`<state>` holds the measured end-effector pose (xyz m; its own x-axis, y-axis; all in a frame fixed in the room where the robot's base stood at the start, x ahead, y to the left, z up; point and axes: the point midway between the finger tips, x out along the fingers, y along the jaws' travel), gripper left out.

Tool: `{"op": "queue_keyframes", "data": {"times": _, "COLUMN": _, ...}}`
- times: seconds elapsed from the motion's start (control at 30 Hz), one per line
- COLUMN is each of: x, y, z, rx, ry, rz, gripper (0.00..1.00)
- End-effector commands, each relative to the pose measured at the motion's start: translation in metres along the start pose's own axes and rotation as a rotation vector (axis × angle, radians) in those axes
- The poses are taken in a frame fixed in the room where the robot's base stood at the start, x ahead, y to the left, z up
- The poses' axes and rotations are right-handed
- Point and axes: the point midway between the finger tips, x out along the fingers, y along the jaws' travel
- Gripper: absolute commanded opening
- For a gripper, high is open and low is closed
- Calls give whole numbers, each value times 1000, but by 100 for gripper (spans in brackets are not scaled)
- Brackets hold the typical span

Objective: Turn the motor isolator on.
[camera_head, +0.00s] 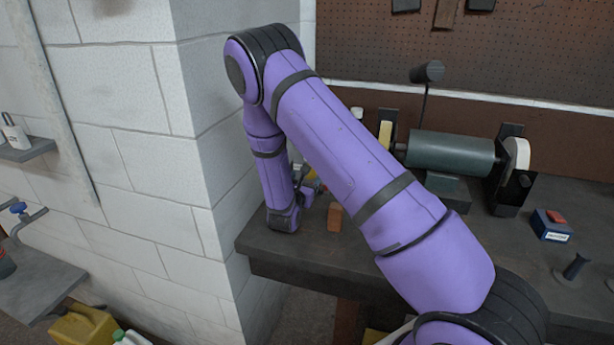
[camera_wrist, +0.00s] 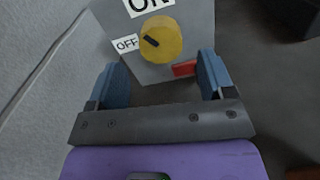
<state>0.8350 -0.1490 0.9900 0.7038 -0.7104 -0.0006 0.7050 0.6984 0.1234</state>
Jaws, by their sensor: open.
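The motor isolator (camera_wrist: 190,25) is a grey box in the wrist view. Its round yellow knob (camera_wrist: 168,42) has a short black mark on its left side, beside the OFF label (camera_wrist: 125,43). The ON label (camera_wrist: 149,5) is above the knob, cut by the top edge. My gripper (camera_wrist: 158,62) is open, its two blue fingers apart on either side below the knob, with nothing between them that I can see held. In the head view my gripper (camera_head: 304,193) is low over the bench corner by the wall, and my arm hides most of the isolator.
A red piece (camera_wrist: 185,69) shows at the isolator's lower edge near the right finger. An orange-brown block (camera_head: 335,217) stands on the bench (camera_head: 300,255) close to my gripper. A green cylindrical machine (camera_head: 452,150) is farther right. The white block wall (camera_head: 215,150) is close on the left.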

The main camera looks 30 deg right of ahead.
Motion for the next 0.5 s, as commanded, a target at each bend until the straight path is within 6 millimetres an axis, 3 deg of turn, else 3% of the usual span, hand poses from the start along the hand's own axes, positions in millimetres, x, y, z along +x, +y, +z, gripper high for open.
{"op": "queue_keyframes", "data": {"times": 0.2, "x": 28, "y": 0, "z": 0, "rx": 2, "ry": 0, "rz": 0, "gripper": 75}}
{"op": "queue_keyframes", "data": {"times": 0.5, "x": 38, "y": 0, "z": 0, "rx": 1, "ry": -1, "rz": 1, "gripper": 75}}
